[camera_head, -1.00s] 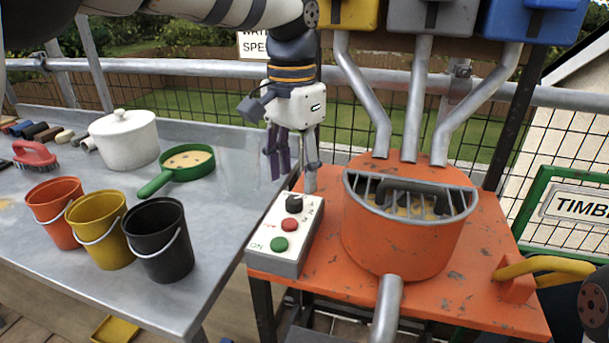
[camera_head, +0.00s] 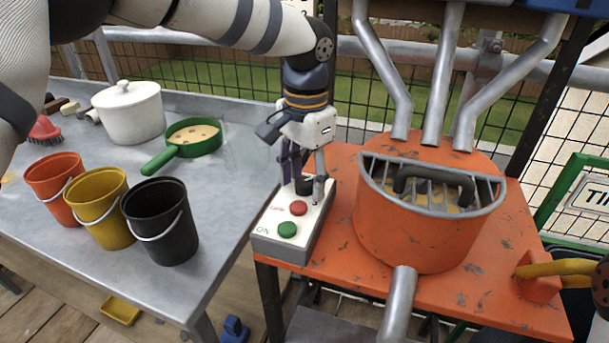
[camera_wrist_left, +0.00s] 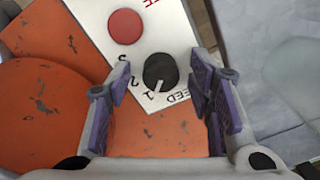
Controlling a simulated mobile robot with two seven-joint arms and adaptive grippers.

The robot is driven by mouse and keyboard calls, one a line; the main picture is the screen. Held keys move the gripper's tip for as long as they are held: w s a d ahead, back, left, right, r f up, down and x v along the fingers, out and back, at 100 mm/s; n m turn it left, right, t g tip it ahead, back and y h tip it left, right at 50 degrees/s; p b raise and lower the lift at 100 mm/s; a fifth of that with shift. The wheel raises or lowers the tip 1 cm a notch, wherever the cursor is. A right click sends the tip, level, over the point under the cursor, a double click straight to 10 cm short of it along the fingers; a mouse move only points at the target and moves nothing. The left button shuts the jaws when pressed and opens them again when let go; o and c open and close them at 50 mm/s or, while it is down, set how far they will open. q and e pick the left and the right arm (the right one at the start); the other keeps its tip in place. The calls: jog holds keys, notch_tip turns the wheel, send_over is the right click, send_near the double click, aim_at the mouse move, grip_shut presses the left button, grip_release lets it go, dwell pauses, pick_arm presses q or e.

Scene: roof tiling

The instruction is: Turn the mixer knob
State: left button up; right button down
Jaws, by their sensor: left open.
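The mixer knob (camera_wrist_left: 160,70) is a round black dial with a pale pointer line. It sits on a white-topped control box (camera_head: 280,243), above a red button (camera_head: 298,208) and a green button (camera_head: 287,229). In the left wrist view the numbers 1, 2 and 3 and part of the word SPEED are printed beside it. My left gripper (camera_head: 303,172) points down over the knob (camera_head: 305,186), open. In the left wrist view its purple-padded fingers (camera_wrist_left: 162,95) stand on either side of the knob, with gaps between. My right gripper is not in view.
The orange mixer drum (camera_head: 410,235) with a metal grille stands right of the box on an orange table (camera_head: 475,295). Metal chutes come down behind it. On the grey bench (camera_head: 225,240) are a black bucket (camera_head: 160,228), other buckets, a green pan (camera_head: 205,148) and a white pot (camera_head: 128,117).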

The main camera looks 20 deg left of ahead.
pick_arm(q)
grip_shut()
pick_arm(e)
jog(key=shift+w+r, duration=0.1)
pick_arm(q)
jog(key=shift+r+m+p, duration=0.15)
jog(key=shift+m+p, duration=0.15)
jog(key=shift+m, duration=1.6)
jog(key=m+p, duration=0.1)
jog(key=m, duration=0.3)
jog(key=shift+m, duration=0.4)
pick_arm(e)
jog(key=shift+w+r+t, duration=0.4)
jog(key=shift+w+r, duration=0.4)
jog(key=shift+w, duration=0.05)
